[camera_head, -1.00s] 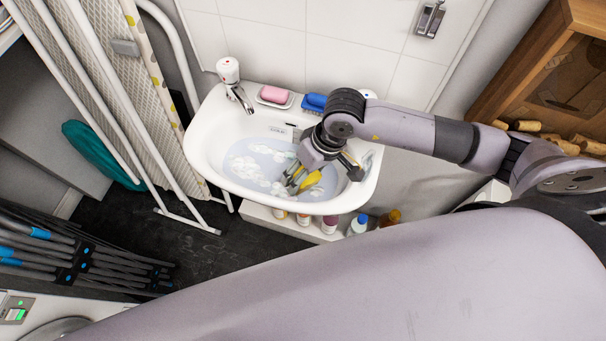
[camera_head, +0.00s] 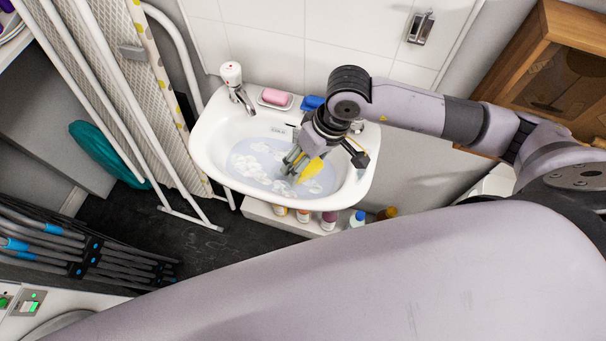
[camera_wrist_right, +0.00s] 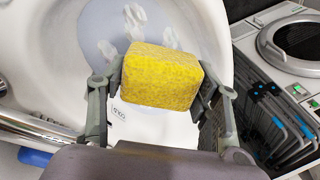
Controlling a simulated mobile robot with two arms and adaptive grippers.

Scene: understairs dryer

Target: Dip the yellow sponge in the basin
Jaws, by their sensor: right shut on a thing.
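The white basin (camera_head: 212,165) is fixed to the tiled wall and holds bluish water with white suds (camera_head: 262,160). My right gripper (camera_head: 303,168) reaches in from the right and is over the basin's right half. It is shut on the yellow sponge (camera_head: 312,170), which also shows between the fingers in the right wrist view (camera_wrist_right: 160,78). In the head view the sponge is at or just above the water; I cannot tell whether it touches. My left gripper is not in view.
A tap (camera_head: 236,85) stands at the basin's back left. Pink soap (camera_head: 275,97) and a blue brush (camera_head: 312,103) lie on the back rim. Several bottles (camera_head: 328,219) stand on a ledge below.

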